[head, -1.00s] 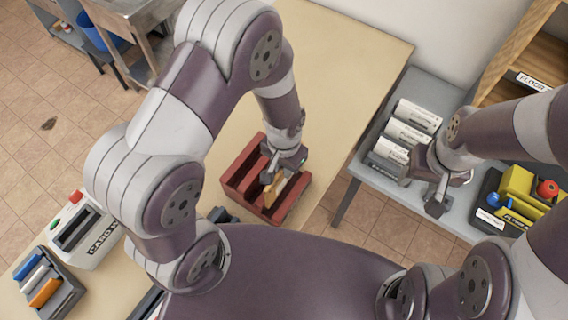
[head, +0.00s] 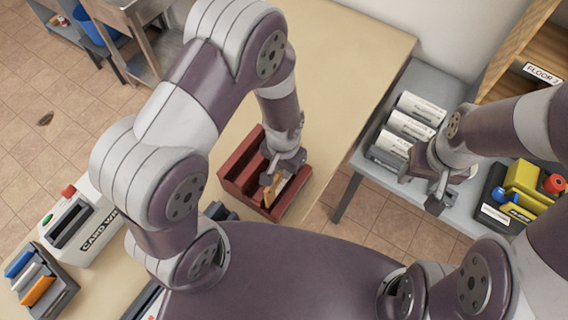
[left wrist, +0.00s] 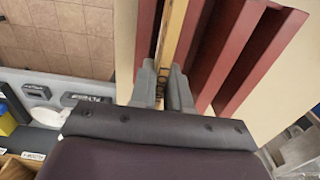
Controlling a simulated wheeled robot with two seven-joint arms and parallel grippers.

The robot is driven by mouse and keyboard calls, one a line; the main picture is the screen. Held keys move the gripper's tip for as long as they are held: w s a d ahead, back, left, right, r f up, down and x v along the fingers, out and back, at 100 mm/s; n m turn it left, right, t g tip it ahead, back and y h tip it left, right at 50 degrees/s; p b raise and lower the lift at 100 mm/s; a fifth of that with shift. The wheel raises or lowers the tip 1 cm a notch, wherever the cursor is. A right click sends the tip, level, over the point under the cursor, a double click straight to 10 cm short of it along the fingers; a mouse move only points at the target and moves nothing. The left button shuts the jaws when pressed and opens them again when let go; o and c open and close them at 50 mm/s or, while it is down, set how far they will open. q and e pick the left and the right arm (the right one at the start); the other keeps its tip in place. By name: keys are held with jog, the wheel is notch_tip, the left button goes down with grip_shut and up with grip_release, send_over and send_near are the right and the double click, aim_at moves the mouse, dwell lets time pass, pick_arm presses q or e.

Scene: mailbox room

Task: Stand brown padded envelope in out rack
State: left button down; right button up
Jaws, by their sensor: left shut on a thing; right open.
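The brown padded envelope (head: 272,187) shows as a thin tan edge at the red slotted rack (head: 230,184). My left gripper (head: 270,177) is shut on the envelope from above. In the left wrist view the envelope (left wrist: 174,40) runs upright between the fingers of the left gripper (left wrist: 164,88), lined up with a slot between red dividers of the rack (left wrist: 240,50). Whether its bottom edge touches the rack floor is hidden. No label on the rack is readable. My right gripper (head: 436,200) is open and empty near the grey side table.
The tan table (head: 330,60) is clear behind the rack. White labelled boxes (head: 410,128) and a yellow item (head: 522,182) stand on the grey side table (head: 440,80). A white machine (head: 85,225) and a pen tray (head: 45,285) are at left.

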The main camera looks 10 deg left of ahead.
pick_arm(q)
notch_tip(320, 180, down, 5)
jog(key=b, duration=0.3)
jog(key=shift+w+r+b, duration=0.1)
jog(key=shift+b, duration=0.2)
jog(key=shift+s+r, duration=0.1)
jog(key=shift+s, duration=0.1)
jog(key=c, duration=1.3)
grip_release()
jog(key=shift+o, duration=1.4)
jog(key=shift+d, duration=0.15)
jog(key=shift+s, duration=0.1)
